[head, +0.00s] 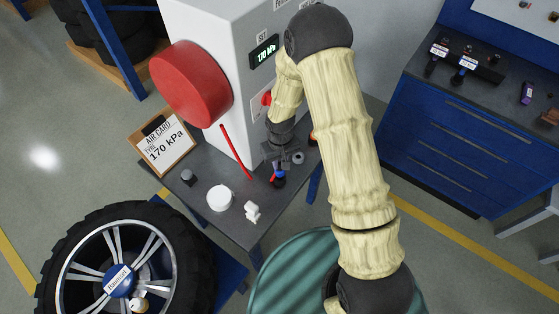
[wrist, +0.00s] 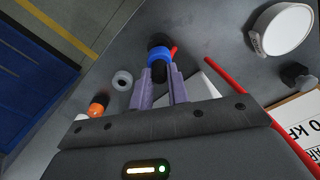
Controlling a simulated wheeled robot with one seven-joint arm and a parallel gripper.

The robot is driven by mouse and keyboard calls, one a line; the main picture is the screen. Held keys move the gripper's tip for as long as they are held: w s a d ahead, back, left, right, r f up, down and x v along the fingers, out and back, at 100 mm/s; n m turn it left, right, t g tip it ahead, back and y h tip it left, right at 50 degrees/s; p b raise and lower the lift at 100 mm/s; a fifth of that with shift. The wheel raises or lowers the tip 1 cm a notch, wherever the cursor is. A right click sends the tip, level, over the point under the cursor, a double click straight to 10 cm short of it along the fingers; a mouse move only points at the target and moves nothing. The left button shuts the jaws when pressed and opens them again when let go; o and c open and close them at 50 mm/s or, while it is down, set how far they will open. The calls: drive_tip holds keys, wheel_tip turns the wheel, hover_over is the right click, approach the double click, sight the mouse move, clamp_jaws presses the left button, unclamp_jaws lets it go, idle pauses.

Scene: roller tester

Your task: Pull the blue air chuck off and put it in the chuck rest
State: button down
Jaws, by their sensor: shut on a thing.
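My gripper (head: 281,163) is shut on the blue air chuck (head: 279,175), a short piece with a blue collar and black end, low over the grey tabletop. In the wrist view the blue collar (wrist: 158,54) shows at the tips of the two grey fingers (wrist: 160,80). A red hose piece shows right behind it. I cannot tell whether the chuck touches the tabletop. I cannot clearly pick out the chuck rest. The tyre (head: 62,245) with a silver-spoked wheel and blue hub stands at the lower left, apart from my gripper.
The grey table (head: 190,205) holds a white round piece (head: 220,198), a small white part (head: 252,212), a dark knob (head: 188,177) and a grey ring (head: 298,157). The tester cabinet (head: 218,60) with a red roller stands behind. A clipboard (head: 162,145) reads 170 kPa.

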drive_tip(key=shift+f+b, duration=1.1)
drive_tip(key=shift+f, duration=0.5)
drive_tip(key=c, duration=1.3)
unclamp_jaws()
drive_tip(key=shift+r, duration=0.1)
drive_tip(key=shift+r, duration=0.15)
wheel_tip(320, 180, up, 17)
drive_tip(key=shift+r+b, duration=0.1)
drive_tip(key=shift+b, duration=0.45)
